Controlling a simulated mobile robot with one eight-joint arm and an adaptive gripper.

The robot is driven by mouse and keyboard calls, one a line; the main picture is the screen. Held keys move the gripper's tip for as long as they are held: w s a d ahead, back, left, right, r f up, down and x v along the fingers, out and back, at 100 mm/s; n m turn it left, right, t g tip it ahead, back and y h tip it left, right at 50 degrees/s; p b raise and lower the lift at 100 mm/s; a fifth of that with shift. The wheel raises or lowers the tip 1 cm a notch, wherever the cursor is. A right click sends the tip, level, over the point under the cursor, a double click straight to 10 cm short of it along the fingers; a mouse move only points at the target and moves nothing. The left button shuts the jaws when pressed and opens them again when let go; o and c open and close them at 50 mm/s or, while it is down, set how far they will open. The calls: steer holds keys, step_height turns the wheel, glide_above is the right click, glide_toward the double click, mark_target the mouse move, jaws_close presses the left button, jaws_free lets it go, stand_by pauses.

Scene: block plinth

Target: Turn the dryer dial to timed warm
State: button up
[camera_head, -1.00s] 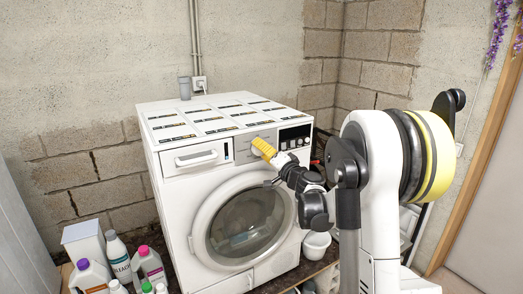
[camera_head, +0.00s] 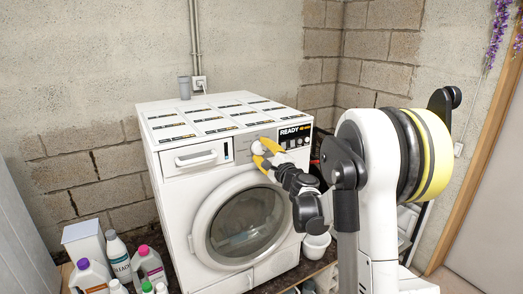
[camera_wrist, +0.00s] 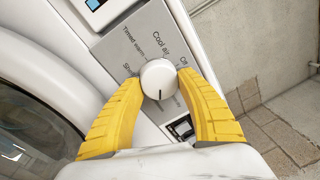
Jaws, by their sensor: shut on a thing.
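The dryer (camera_head: 200,190) is a white front-loader with a round glass door. Its white round dial (camera_wrist: 159,79) sits on a grey panel (camera_wrist: 150,28), and it also shows in the head view (camera_head: 258,147). A dark line on the dial points down in the wrist view. The label "Timed warm" (camera_wrist: 134,41) is above left of the dial, and "Cool air" (camera_wrist: 161,44) is above it. Other labels are partly hidden. My gripper (camera_wrist: 160,80) has its yellow fingers on either side of the dial, shut on it.
The dryer display (camera_head: 295,131) reads "READY". Bottles (camera_head: 150,263) and a white box (camera_head: 84,243) stand at the lower left. A block wall is behind.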

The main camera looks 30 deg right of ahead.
steer(key=m, duration=0.7)
steer(key=shift+a+m+p, duration=0.15)
steer(key=shift+m+p, duration=0.15)
steer(key=shift+m, duration=0.1)
steer(key=m, duration=0.3)
steer(key=m+g, duration=0.1)
steer(key=m, duration=0.2)
steer(key=shift+h+p, duration=0.3)
steer(key=shift+p, duration=0.05)
steer(key=m, duration=0.7)
steer(key=shift+a+p, duration=0.15)
steer(key=shift+p, duration=0.25)
steer(key=m+y, duration=0.1)
steer(key=m, duration=0.5)
steer(key=shift+r+g, duration=0.15)
steer(key=shift+g, duration=0.15)
steer(key=shift+m, duration=0.4)
steer(key=o, duration=1.2)
steer(key=shift+s, duration=0.1)
steer(key=s, duration=0.7)
steer(key=s+r, duration=0.1)
steer(key=s, duration=0.3)
steer(key=shift+s, duration=0.35)
